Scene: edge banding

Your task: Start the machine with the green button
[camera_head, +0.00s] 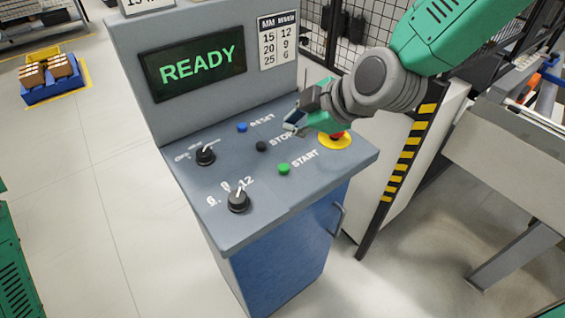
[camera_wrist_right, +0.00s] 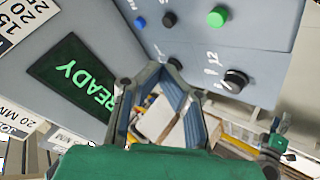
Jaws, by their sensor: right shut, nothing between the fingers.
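The green START button (camera_head: 284,169) sits on the sloped grey top of the control console (camera_head: 255,215), near its front edge. It also shows in the right wrist view (camera_wrist_right: 217,17), at the top. The console screen (camera_head: 192,64) reads READY in green. My right gripper (camera_head: 291,126) hangs over the back right of the panel, beyond the START button and apart from it. Its fingers are shut and empty, near the black STOP button (camera_head: 261,146). In the right wrist view the gripper (camera_wrist_right: 172,88) covers part of the panel. My left gripper is not in view.
A yellow-ringed red emergency button (camera_head: 334,140) lies under my right wrist. A blue RESET button (camera_head: 242,127) and two black knobs (camera_head: 205,156) (camera_head: 238,201) are on the panel. A striped machine edge (camera_head: 407,155) stands to the right.

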